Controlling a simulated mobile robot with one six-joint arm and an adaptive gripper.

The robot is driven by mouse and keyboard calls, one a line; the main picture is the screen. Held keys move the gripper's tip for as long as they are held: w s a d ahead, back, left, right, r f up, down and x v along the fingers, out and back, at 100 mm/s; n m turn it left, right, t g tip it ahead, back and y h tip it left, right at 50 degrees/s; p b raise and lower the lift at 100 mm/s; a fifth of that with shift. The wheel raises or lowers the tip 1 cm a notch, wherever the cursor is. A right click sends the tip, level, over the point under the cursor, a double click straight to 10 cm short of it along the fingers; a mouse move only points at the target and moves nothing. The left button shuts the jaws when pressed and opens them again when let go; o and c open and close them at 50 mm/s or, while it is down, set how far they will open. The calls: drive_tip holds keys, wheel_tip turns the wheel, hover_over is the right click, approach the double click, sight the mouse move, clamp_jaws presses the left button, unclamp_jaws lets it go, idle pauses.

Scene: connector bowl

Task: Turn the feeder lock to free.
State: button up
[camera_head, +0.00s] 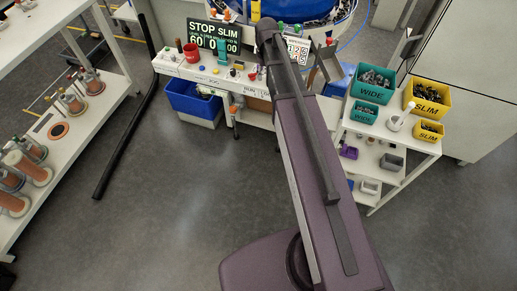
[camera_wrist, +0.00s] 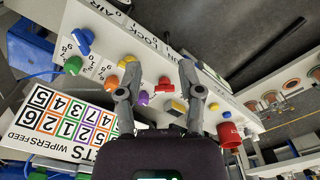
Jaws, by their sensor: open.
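The white control panel (camera_wrist: 150,62) fills the middle of the wrist view, printed with rotated text that includes LOCK and AIR. A blue handle-shaped knob (camera_wrist: 83,41) is at its upper left, with a green knob (camera_wrist: 73,65) close below. Several yellow, orange, purple and red controls lie along the panel. I cannot tell for sure which control is the feeder lock, nor its setting. My gripper (camera_wrist: 158,66) is open and empty over the panel, with its fingers apart and a red control (camera_wrist: 165,84) showing between them. In the head view my arm hides the gripper.
A red cup (camera_wrist: 229,135) stands at the panel's right end. A numbered card (camera_wrist: 62,122) lies at the left. In the head view, a STOP SLIM sign (camera_head: 214,36) stands behind the panel, and teal and yellow bins (camera_head: 426,95) stand at right. The floor in front is clear.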

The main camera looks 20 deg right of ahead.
drive_tip(key=s+a+f+m+b, duration=0.1)
drive_tip(key=s+a+f+b, duration=0.35)
drive_tip(key=s, duration=0.45)
drive_tip(key=s+a+f+b, duration=0.3)
drive_tip(key=s+f+b, duration=0.2)
drive_tip(key=s, duration=0.3)
wheel_tip(320, 180, down, 12)
drive_tip(key=b, duration=1.1)
drive_tip(key=shift+r, duration=0.15)
idle(0.4)
